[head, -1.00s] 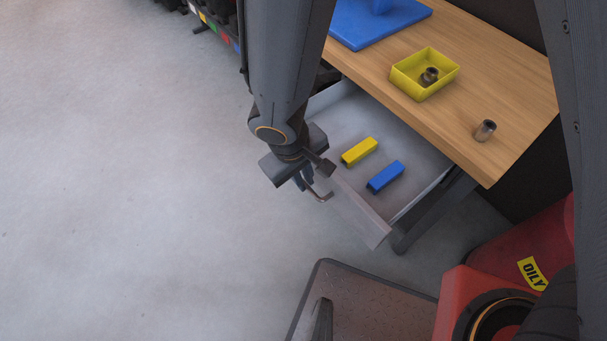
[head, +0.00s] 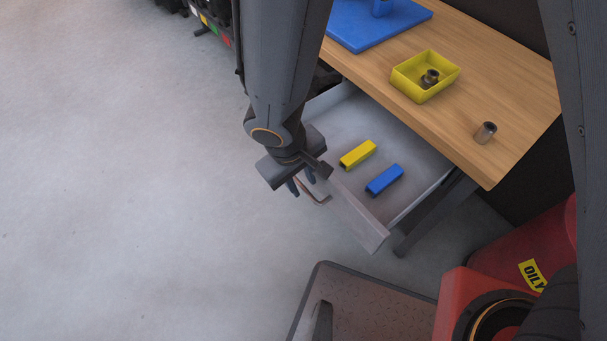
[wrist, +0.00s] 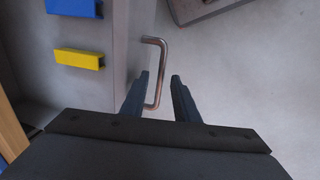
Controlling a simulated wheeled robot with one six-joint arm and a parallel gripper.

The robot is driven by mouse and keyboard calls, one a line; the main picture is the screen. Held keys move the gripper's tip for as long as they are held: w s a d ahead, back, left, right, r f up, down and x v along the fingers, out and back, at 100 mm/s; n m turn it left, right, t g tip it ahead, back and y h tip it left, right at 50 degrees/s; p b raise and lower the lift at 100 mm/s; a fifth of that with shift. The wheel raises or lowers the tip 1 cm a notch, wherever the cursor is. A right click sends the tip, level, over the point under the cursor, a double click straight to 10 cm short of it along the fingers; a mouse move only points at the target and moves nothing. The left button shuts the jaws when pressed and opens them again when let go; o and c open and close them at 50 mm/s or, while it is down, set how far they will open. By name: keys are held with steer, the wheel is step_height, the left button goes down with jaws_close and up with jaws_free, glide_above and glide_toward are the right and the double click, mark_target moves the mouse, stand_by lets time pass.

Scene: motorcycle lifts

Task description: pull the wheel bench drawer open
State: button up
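The wheel bench drawer (head: 362,218) stands pulled out from under the wooden bench top (head: 500,115), its inside visible. A yellow block (head: 357,154) and a blue block (head: 384,180) lie in it. Its bent metal handle (head: 322,202) is on the drawer's front face, partly hidden by my gripper in the head view. My gripper (head: 301,186) is at the handle, pointing down. In the wrist view the two fingers are apart, and the handle (wrist: 158,72) runs down between them, nearer the left finger. I cannot tell whether it touches.
A yellow tray (head: 425,88) holding a metal part, a loose metal cylinder (head: 485,132) and a blue plate (head: 365,30) are on the bench top. A red can marked OILY (head: 525,245) stands at the lower right. The floor left of the drawer is clear.

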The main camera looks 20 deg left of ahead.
step_height(320, 180, up, 7)
steer(key=s+p, duration=0.1)
steer(key=shift+a+r, duration=0.15)
steer(key=shift+a, duration=0.2)
stand_by(0.3)
steer(key=w+d+r+m+g+p, duration=0.1)
steer(key=w+d+r+m+p, duration=0.25)
steer(key=d, duration=0.55)
steer(key=w+d+r+m, duration=0.3)
steer(key=w+d+r, duration=0.25)
steer(key=d, duration=0.35)
steer(key=s+d+r+m+p, duration=0.1)
steer(key=d+r, duration=0.3)
steer(key=d, duration=0.4)
steer(key=s+d+r+m+y+p, duration=0.1)
steer(key=d+r+m, duration=0.3)
steer(key=d, duration=0.4)
steer(key=shift+s+g+p, duration=0.4)
steer(key=shift+s+p, duration=0.25)
steer(key=shift+p, duration=0.1)
